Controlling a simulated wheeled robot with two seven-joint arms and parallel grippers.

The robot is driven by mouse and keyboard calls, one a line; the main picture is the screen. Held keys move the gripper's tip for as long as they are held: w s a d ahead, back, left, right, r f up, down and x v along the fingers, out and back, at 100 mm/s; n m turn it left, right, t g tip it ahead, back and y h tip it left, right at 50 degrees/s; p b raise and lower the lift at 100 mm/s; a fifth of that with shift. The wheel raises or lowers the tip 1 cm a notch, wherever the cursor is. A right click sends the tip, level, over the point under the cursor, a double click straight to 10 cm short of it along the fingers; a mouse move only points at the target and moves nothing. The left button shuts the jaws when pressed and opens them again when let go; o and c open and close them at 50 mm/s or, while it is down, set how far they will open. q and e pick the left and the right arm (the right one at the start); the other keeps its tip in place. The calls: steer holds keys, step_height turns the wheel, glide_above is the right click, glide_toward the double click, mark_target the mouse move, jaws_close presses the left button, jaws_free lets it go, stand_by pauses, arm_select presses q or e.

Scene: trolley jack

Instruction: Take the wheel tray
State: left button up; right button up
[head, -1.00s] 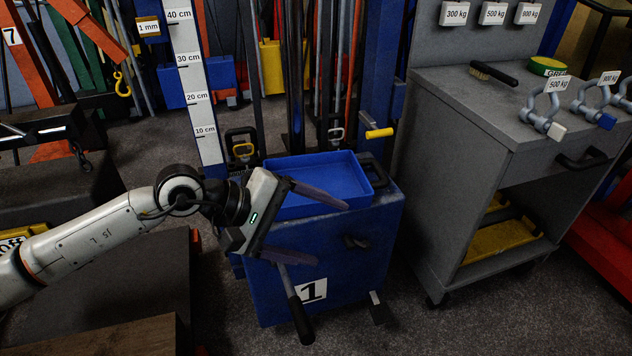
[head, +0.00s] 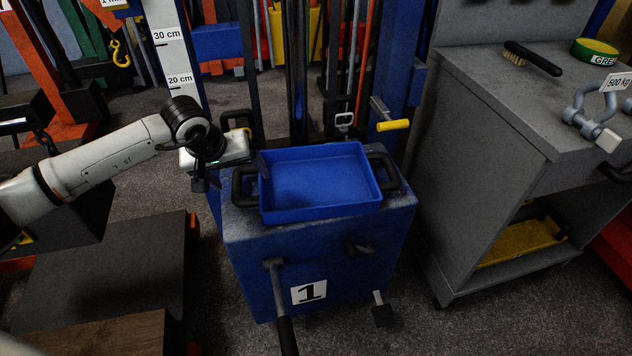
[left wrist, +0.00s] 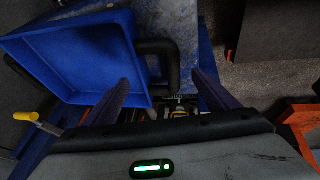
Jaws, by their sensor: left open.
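The wheel tray (head: 322,183) is a shallow, empty blue tray lying on top of a blue jack body marked 1 (head: 345,240). A black loop handle stands at its left side (head: 240,190) and another at its right side (head: 388,172). My left gripper (head: 255,168) is at the tray's left side, above the left handle. In the left wrist view, the tray (left wrist: 75,55) is on the left. The open fingers (left wrist: 160,80) are on either side of the black handle in the picture, the left one overlapping the tray's edge. I cannot tell the remaining height gap. My right gripper is not in view.
A grey cabinet (head: 500,180) with a brush (head: 530,58) and shackles stands to the right. A yellow-gripped lever (head: 393,125) juts out behind the tray. A white height scale (head: 172,50) rises at the back left. A black lever (head: 280,300) sticks out in front.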

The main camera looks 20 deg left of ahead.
arm_select(q)
steer(key=x, duration=0.3)
steer(key=shift+w+f, duration=0.15)
steer(key=shift+f, duration=0.25)
steer(key=c, duration=1.4)
steer(key=shift+w+r, duration=0.1)
steer(key=shift+r, duration=0.05)
steer(key=c, duration=0.3)
